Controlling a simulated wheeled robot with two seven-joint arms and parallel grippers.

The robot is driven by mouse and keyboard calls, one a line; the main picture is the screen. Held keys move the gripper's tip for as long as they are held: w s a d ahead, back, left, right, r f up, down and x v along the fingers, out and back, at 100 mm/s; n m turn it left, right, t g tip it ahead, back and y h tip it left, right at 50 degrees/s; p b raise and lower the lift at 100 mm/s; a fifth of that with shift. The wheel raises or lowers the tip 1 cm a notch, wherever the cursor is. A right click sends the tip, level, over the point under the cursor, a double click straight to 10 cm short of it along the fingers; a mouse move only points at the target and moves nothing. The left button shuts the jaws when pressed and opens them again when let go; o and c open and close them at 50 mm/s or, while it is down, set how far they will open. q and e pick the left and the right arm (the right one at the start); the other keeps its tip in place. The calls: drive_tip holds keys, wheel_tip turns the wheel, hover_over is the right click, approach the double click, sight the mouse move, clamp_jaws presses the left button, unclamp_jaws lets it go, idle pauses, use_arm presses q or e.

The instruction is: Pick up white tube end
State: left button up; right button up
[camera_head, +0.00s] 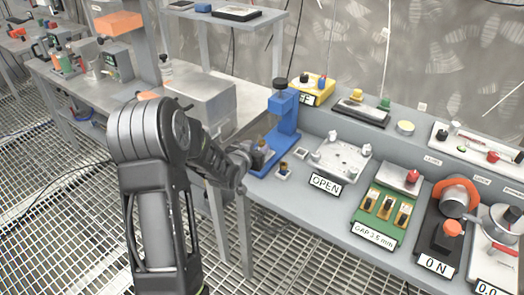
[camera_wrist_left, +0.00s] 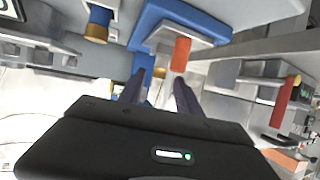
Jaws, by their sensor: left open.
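My left gripper (camera_head: 258,158) is at the near left edge of the grey bench, beside the blue press-like stand (camera_head: 283,122). In the left wrist view my left gripper (camera_wrist_left: 160,82) is open, with its two dark fingers apart and pointing at the blue stand (camera_wrist_left: 147,30). A small brass-coloured part shows between the fingers, partly hidden. I cannot pick out a white tube end with certainty in either view. My right gripper is not in view.
A white plate marked OPEN (camera_head: 340,159), a green gap fixture (camera_head: 388,207) and an orange-ringed device (camera_head: 456,196) stand further right. A grey box (camera_head: 196,98) stands on the bench to the left.

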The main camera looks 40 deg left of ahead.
sight(261, 143)
use_arm(q)
drive_tip(key=shift+x, duration=1.35)
drive_tip(key=shift+w+a+p, duration=0.15)
drive_tip(key=shift+w+p, duration=0.35)
drive_tip(key=shift+p, duration=0.1)
drive_tip(key=p+x, duration=0.1)
drive_tip(key=x, duration=0.2)
drive_tip(key=shift+w, duration=0.2)
drive_tip(key=shift+w+a+f, duration=0.15)
drive_tip(key=shift+w+f, duration=0.1)
drive_tip(key=shift+w, duration=0.05)
drive_tip(key=shift+c, duration=0.4)
clamp_jaws()
